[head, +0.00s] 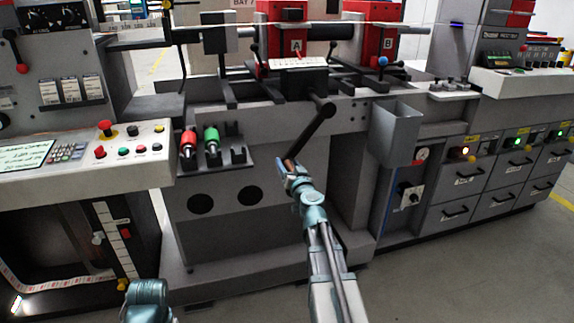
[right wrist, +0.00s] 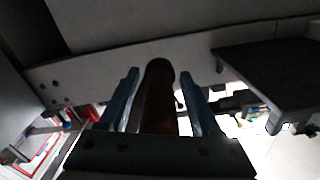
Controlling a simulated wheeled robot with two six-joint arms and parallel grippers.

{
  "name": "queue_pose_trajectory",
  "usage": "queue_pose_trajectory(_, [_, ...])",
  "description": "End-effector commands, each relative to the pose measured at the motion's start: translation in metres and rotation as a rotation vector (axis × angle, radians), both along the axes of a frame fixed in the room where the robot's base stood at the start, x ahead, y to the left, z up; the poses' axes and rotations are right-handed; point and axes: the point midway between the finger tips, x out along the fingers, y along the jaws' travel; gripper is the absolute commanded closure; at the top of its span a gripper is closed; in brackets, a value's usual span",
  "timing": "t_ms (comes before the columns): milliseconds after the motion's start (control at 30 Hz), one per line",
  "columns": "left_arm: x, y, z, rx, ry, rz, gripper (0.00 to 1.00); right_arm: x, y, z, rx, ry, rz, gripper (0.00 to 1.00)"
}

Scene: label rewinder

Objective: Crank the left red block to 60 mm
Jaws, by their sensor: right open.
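The left red block (head: 280,17), marked A, stands on the rail at the top middle of the machine. The right red block (head: 376,12), marked B, is to its right. A white scale strip (head: 298,63) lies below block A; its figures are too small to read. A dark crank arm (head: 312,130) slants down to the left from its hub on the machine's front. My right gripper (head: 291,170) is at the crank's lower end. In the right wrist view the brown crank handle (right wrist: 158,97) stands between the open fingers of my right gripper (right wrist: 160,92), without visible clamping.
A grey open bin (head: 395,132) hangs right of the crank. A rack with a red roller (head: 188,143) and a green roller (head: 211,139) juts out to the left. A button panel (head: 128,140) is farther left. Drawers (head: 460,180) stand at the right. Floor in front is clear.

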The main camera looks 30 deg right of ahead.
Motion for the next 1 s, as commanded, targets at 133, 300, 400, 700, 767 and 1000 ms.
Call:
queue_pose_trajectory(133, [0.0000,0.0000,0.0000,0.000,0.000,0.000,1.00,-0.0004,0.0002,0.0000,0.000,0.000,0.000,0.44])
queue_pose_trajectory(300, [0.0000,0.0000,0.0000,0.000,0.000,0.000,1.00,-0.0004,0.0005,0.0000,0.000,0.000,0.001,0.75])
queue_pose_trajectory(400, [0.0000,0.0000,0.0000,0.000,0.000,0.000,1.00,-0.0002,0.0008,0.0000,0.000,-0.001,0.002,0.93])
queue_pose_trajectory(700, [0.0000,0.0000,0.0001,0.000,0.000,0.000,1.00,-0.0002,0.0015,0.0001,-0.001,0.000,0.003,1.00])
queue_pose_trajectory(767, [0.0000,0.0000,0.0000,0.000,0.000,0.000,1.00,-0.0002,0.0016,0.0000,-0.002,0.001,0.003,1.00])
queue_pose_trajectory(1000, [0.0000,0.0002,-0.0071,0.001,0.000,0.000,1.00,-0.0020,-0.0063,-0.0074,-0.043,0.012,0.002,1.00])
